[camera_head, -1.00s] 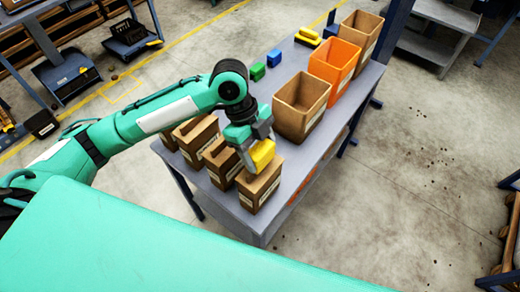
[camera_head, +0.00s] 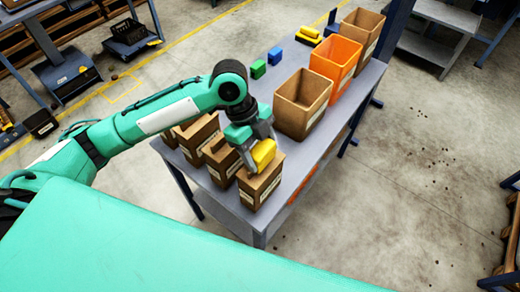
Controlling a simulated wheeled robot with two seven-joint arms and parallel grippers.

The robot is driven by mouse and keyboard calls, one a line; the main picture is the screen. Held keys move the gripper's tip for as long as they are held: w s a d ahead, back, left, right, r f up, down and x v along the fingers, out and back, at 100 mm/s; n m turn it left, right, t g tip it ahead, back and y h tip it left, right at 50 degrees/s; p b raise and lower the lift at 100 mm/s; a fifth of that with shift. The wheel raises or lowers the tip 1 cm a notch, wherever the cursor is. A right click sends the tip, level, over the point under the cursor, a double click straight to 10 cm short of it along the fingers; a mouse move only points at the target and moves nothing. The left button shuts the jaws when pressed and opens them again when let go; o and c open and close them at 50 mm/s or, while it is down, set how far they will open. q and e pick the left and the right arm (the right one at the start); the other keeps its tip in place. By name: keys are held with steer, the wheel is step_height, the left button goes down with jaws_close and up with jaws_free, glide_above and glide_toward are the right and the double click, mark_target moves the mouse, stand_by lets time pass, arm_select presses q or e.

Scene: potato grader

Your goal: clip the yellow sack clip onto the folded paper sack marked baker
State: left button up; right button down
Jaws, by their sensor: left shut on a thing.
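The yellow sack clip (camera_head: 264,153) is between the fingers of my left gripper (camera_head: 259,150), which is shut on it. The clip is at the top of the nearest folded paper sack (camera_head: 262,187), a brown block-shaped sack at the table's near end. I cannot tell whether the clip touches the sack or sits just above it. Several similar brown sacks, such as the one beside it (camera_head: 222,165), stand in a row behind. The sack labels are too small to read, so I cannot tell which one is marked baker. My right gripper is not in view.
The grey table (camera_head: 290,190) also holds an open brown bin (camera_head: 302,105), an orange bin (camera_head: 335,62) and another brown bin (camera_head: 362,30).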

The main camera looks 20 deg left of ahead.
arm_select(q)
steer(key=o, duration=1)
steer(key=shift+s+f, duration=0.25)
steer(key=shift+f, duration=0.75)
steer(key=shift+o, duration=0.3)
steer(key=shift+w, duration=0.15)
steer(key=shift+a+r, duration=0.2)
steer(key=shift+r, duration=0.25)
steer(key=d+b+v, duration=0.1)
steer(key=v, duration=1.3)
steer(key=shift+w+a+r+b, duration=0.2)
steer(key=shift+w+r+b, duration=0.1)
steer(key=shift+r+b, duration=0.15)
